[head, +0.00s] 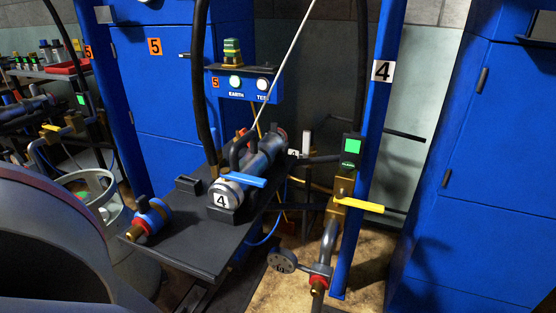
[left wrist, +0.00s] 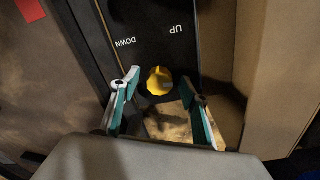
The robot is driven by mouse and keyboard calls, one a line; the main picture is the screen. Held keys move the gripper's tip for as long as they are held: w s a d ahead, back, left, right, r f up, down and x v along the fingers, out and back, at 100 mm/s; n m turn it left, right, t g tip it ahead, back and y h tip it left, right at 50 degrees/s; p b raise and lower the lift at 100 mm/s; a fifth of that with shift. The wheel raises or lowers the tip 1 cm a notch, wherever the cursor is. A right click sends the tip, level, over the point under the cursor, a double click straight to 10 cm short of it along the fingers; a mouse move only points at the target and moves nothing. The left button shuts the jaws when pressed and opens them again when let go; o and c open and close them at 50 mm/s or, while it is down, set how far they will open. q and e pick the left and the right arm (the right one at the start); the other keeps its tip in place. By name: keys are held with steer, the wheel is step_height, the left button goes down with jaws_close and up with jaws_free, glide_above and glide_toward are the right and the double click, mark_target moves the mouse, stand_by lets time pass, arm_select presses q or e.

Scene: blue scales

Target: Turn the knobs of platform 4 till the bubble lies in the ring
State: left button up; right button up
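A dark flat platform (head: 180,232) carries a cylinder with a white "4" label (head: 222,201) in the head view. A bubble, ring or levelling knob cannot be made out there. In the left wrist view my left gripper (left wrist: 160,80) is open, with its two teal-edged fingers apart. A round yellow knob-like piece (left wrist: 159,81) shows between the fingertips, below a dark panel (left wrist: 150,32) marked UP and DOWN. Whether either finger touches it cannot be told. My right gripper is in neither view.
A blue post with a "4" sign (head: 382,71) stands right of the platform, near a yellow-handled valve (head: 359,206) and a gauge (head: 282,261). Blue cabinets (head: 492,150) flank the area. A blue box labelled EARTH (head: 236,96) hangs behind.

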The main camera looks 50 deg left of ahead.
arm_select(q)
steer(key=shift+r, duration=0.1)
stand_by(0.3)
step_height(320, 180, up, 12)
stand_by(0.9)
stand_by(0.5)
